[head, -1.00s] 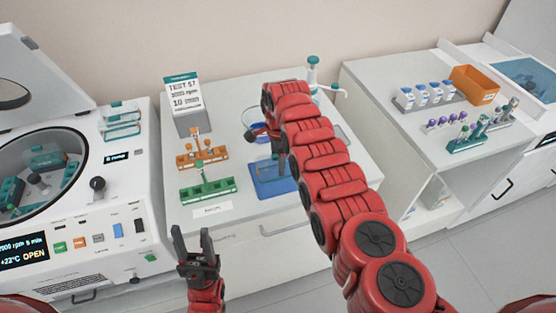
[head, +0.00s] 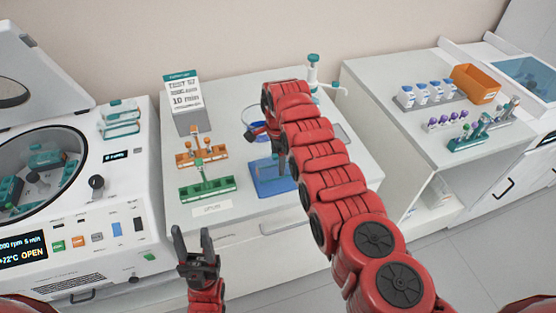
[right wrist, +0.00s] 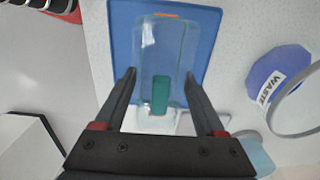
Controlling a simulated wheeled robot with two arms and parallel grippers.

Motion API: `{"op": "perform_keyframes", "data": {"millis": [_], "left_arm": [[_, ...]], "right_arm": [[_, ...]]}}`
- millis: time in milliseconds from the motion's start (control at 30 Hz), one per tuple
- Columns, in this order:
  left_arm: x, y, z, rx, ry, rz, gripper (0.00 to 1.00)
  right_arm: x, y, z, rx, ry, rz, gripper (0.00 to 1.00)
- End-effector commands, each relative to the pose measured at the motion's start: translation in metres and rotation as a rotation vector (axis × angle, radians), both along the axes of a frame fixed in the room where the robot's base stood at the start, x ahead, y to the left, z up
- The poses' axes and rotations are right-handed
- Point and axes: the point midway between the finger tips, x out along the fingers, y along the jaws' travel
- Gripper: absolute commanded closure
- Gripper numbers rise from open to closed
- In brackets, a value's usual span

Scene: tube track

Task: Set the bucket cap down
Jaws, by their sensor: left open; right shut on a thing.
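The bucket cap (right wrist: 149,55) is a clear, elongated cover with a teal handle (right wrist: 160,95). In the right wrist view it lies between the fingers of my right gripper (right wrist: 160,95), which is shut on it. The cap is over the blue mat (right wrist: 208,20); I cannot tell whether it touches the mat. In the head view the mat (head: 266,182) lies on the middle bench, and my right arm hides the cap and most of that gripper. My left gripper (head: 192,240) is open and empty in front of the bench.
A blue waste bowl (right wrist: 275,75) stands beside the mat. Orange (head: 202,153) and green (head: 207,188) racks stand left of the mat, with a test sign (head: 185,95) behind. An open centrifuge (head: 110,215) is at left. Vials and an orange bin (head: 474,84) are at right.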

Motion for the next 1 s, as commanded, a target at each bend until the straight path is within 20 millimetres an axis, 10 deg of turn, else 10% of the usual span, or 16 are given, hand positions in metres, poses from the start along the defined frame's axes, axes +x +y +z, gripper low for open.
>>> {"op": "perform_keyframes", "data": {"millis": [367,400,567,1000], "left_arm": [[0.0,0.0,-0.0055,0.0,0.0,0.0,0.5],[0.0,0.0,-0.0056,0.0,0.0,0.0,0.5],[0.0,0.0001,-0.0055,0.0,0.0,0.0,0.5],[-0.0001,0.0,-0.0055,0.0,0.0,0.0,0.5]], "right_arm": [[-0.0001,0.0001,-0.0062,0.0,0.0,0.001,0.81],[-0.0001,0.0001,-0.0062,0.0,0.0,0.0,0.26],[-0.0002,-0.0001,-0.0062,0.0,0.0,0.0,0.0],[-0.0002,-0.0002,-0.0063,0.0,0.0,0.0,0.0]]}}
